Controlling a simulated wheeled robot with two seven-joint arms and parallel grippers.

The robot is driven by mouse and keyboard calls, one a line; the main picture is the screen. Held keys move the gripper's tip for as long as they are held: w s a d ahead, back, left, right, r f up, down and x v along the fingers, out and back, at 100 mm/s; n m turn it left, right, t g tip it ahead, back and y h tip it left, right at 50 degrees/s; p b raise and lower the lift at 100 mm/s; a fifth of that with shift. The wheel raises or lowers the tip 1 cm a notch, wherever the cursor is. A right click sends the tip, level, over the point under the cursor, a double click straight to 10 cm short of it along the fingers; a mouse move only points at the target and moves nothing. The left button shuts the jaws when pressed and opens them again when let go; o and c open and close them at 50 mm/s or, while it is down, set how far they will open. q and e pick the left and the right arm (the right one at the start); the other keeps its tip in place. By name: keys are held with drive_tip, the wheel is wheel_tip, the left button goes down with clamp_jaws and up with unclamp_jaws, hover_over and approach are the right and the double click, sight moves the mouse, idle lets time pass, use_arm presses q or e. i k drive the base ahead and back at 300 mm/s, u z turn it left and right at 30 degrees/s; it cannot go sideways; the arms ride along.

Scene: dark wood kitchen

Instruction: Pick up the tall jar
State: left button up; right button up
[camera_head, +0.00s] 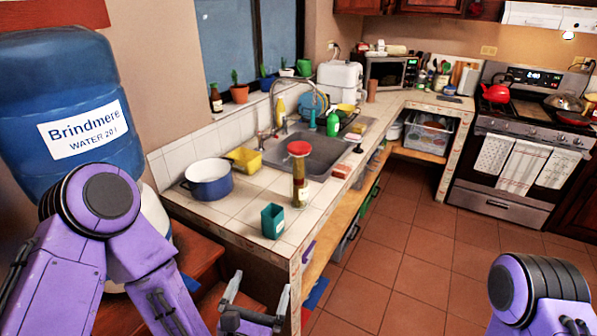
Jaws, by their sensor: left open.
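The tall jar (299,176) stands upright on the white tiled counter, in front of the sink. It is slim and clear with a red lid, and its contents look yellowish-brown. My left gripper (256,290) is at the bottom of the view, in front of the counter's near edge. It is open and empty, apart from the jar and nearer to me. My right arm shows only as a purple link at the lower right; its gripper is out of view.
A teal cup (272,221) stands between the jar and the counter's near edge. A blue pot (208,180) and a yellow container (244,160) stand left of the jar. The sink (322,152) lies behind. A large blue water bottle (60,110) is at left. The floor at right is clear.

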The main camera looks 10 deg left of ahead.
sight(300, 165)
drive_tip(key=i, duration=1.25)
